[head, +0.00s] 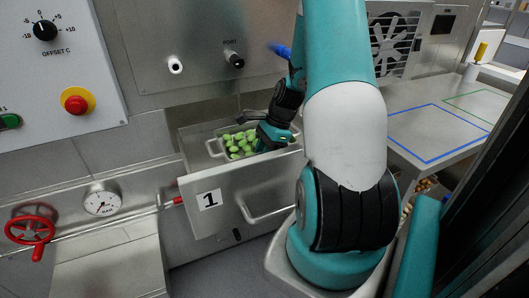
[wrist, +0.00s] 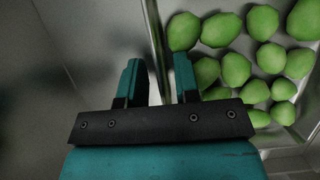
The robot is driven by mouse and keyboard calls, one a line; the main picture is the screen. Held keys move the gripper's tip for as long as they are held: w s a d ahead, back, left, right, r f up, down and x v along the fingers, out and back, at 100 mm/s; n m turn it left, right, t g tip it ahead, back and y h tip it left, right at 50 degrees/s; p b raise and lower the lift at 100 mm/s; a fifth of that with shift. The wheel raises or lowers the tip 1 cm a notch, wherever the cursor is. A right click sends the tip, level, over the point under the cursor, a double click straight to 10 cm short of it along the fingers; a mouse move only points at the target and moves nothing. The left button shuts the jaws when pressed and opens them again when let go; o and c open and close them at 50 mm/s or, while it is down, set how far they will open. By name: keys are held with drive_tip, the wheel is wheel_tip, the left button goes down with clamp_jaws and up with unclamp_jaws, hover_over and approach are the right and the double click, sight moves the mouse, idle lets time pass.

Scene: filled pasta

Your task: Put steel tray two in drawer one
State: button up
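Drawer one (head: 240,190), marked "1" on its steel front, stands pulled open. A steel tray (head: 214,146) with several green filled pasta pieces (head: 240,146) sits inside the drawer; I see no number on it. My gripper (head: 268,140) is down at the tray's right side in the head view, partly hiding it. In the wrist view, my gripper (wrist: 160,65) is open, with its two fingers apart on either side of the tray's thin wall (wrist: 158,40). The right finger is close to the wall; I cannot tell whether it touches. The pasta lies to the right there.
My arm hides part of the drawer's right side. A steel counter (head: 440,120) on the right has empty blue and green outlined areas. A red valve wheel (head: 30,230) and a gauge (head: 101,202) are left of the drawer. A control panel (head: 60,60) is above.

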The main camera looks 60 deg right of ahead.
drive_tip(key=p+v, duration=0.1)
drive_tip(key=v, duration=1.1)
drive_tip(key=w+a+r+n, duration=0.25)
drive_tip(key=a+n, duration=0.25)
drive_tip(key=a, duration=0.3)
drive_tip(key=w+a+r+n+g, duration=0.1)
drive_tip(key=a+r+n, duration=0.2)
drive_tip(key=a+n, duration=0.45)
drive_tip(key=w+a+r+n, duration=0.15)
drive_tip(key=a+n, duration=0.25)
drive_tip(key=a, duration=0.6)
drive_tip(key=s+a+r+n+g, duration=0.1)
drive_tip(key=s+a+r+n, duration=0.2)
drive_tip(key=s+a+n, duration=1)
drive_tip(key=a+n, duration=0.2)
drive_tip(key=shift+a, duration=0.4)
drive_tip(key=shift+r, duration=0.1)
drive_tip(key=shift+c, duration=0.4)
